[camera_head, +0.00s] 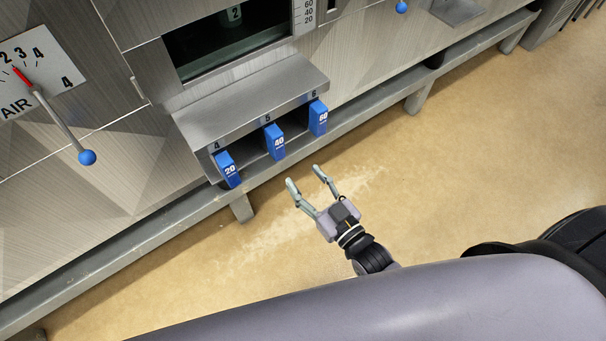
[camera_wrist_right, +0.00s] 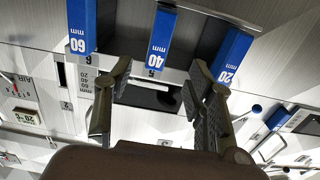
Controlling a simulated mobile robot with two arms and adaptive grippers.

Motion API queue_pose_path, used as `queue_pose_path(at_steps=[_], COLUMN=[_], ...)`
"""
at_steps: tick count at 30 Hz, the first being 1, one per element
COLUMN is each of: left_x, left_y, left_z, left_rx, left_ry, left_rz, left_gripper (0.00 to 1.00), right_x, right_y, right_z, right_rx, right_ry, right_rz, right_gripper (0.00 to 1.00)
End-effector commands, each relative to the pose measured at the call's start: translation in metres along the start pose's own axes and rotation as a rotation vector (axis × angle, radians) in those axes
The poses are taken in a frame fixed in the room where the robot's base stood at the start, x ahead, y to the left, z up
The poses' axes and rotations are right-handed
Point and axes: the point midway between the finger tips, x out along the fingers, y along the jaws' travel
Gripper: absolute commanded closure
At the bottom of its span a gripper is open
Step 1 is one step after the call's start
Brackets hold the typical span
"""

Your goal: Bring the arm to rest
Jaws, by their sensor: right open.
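My right gripper (camera_head: 306,188) is open and empty. It hangs over the tan floor, in front of and apart from the hood's lower shelf. In the right wrist view its two fingers (camera_wrist_right: 158,95) stand well apart with nothing between them. Three blue blocks sit in the shelf slots marked 4, 5 and 6: the 20 block (camera_head: 228,169), the 40 block (camera_head: 275,142) and the 60 block (camera_head: 318,117). The right wrist view also shows the 60 (camera_wrist_right: 82,25), 40 (camera_wrist_right: 161,35) and 20 (camera_wrist_right: 232,55) blocks, upside down. My left gripper is out of view.
The metal hood (camera_head: 150,150) fills the upper left, with an opening (camera_head: 225,40) above the shelf (camera_head: 250,95). An AIR lever with a blue knob (camera_head: 87,157) juts out at left. A grey frame rail (camera_head: 110,252) runs along the hood's foot. The floor (camera_head: 450,170) at right is clear.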

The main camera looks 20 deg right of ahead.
Motion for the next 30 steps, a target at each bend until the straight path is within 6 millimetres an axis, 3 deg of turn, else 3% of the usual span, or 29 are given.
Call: queue_pose_path(at_steps=[13,17,20,23,26,30], left_x=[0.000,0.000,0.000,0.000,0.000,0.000], left_y=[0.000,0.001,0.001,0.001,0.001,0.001], left_z=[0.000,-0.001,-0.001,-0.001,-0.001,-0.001], left_rx=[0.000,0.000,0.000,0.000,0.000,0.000], left_ry=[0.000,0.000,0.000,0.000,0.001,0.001], left_rz=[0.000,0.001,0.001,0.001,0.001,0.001], left_gripper=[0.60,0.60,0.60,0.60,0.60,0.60], right_x=[0.000,-0.002,-0.009,-0.027,-0.057,-0.118], right_y=[0.000,0.002,0.007,0.014,0.021,0.026], right_z=[0.001,0.021,0.069,0.137,0.207,0.296], right_rx=[0.000,-0.001,-0.003,-0.002,0.001,0.014], right_ry=[-0.002,-0.050,-0.159,-0.324,-0.508,-0.771], right_rz=[0.000,0.006,0.018,0.037,0.058,0.082], right_gripper=[0.50,0.50,0.50,0.50,0.50,0.50])
